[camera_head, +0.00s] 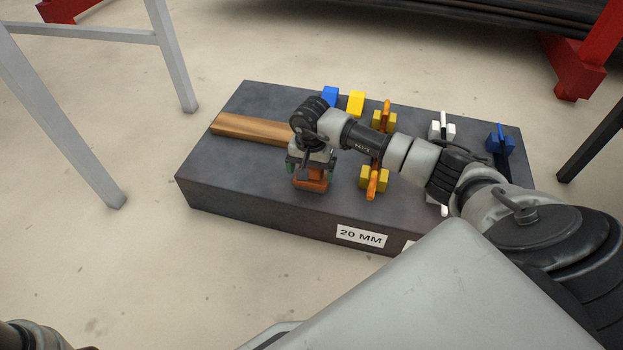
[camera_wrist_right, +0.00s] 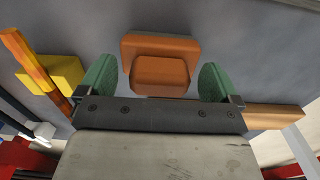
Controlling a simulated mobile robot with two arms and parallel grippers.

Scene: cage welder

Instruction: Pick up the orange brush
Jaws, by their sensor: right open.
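The orange brush (camera_head: 311,182) sits on top of the dark grey block (camera_head: 225,185), near its front edge. In the right wrist view the brush (camera_wrist_right: 160,45) shows as a wide orange block with a smaller block on its face. My right gripper (camera_head: 310,168) is over the brush and partly hides it in the head view. In the right wrist view the green finger pads of the gripper (camera_wrist_right: 157,80) stand open, one on each side of the smaller block, with gaps visible. My left gripper is not in view.
A long copper-brown bar (camera_head: 240,127) lies left of the gripper. Yellow pieces with orange handles (camera_head: 373,180), white pieces (camera_head: 440,130) and blue pieces (camera_head: 499,143) stand on the right. A grey frame leg (camera_head: 70,130) stands on the floor at left.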

